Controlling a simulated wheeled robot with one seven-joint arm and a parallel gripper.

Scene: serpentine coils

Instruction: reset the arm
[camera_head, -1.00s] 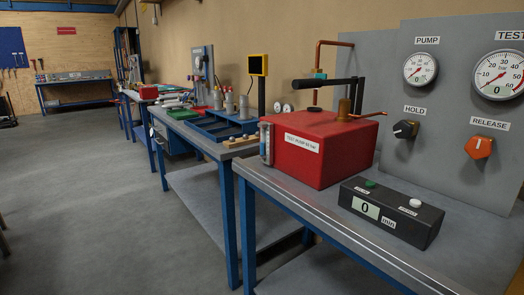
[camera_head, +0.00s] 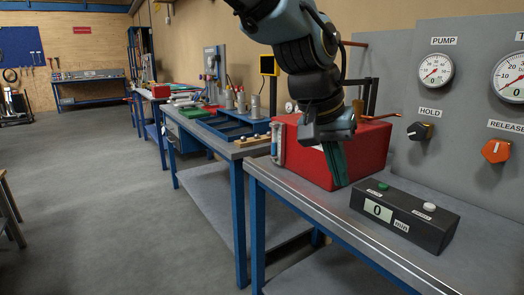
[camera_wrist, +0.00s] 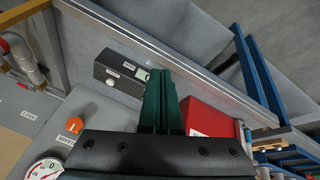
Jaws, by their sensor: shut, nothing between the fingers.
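My gripper (camera_head: 338,178) hangs from my arm in front of the red test pump box (camera_head: 372,150) in the head view, fingers pointing down. Its green fingers are together with nothing between them. In the wrist view the shut fingers (camera_wrist: 161,78) reach up the middle of the picture, between the black timer box and the red box (camera_wrist: 206,120). The arm hides part of the red box and its label. I cannot tell the exact gap between fingertips and bench.
The black timer box (camera_head: 404,218) reading 0 sits on the bench near the fingers. A grey panel (camera_head: 455,110) with gauges, a black HOLD knob (camera_head: 419,131) and an orange RELEASE knob (camera_head: 496,151) stands behind. Open floor (camera_head: 110,200) lies to the left.

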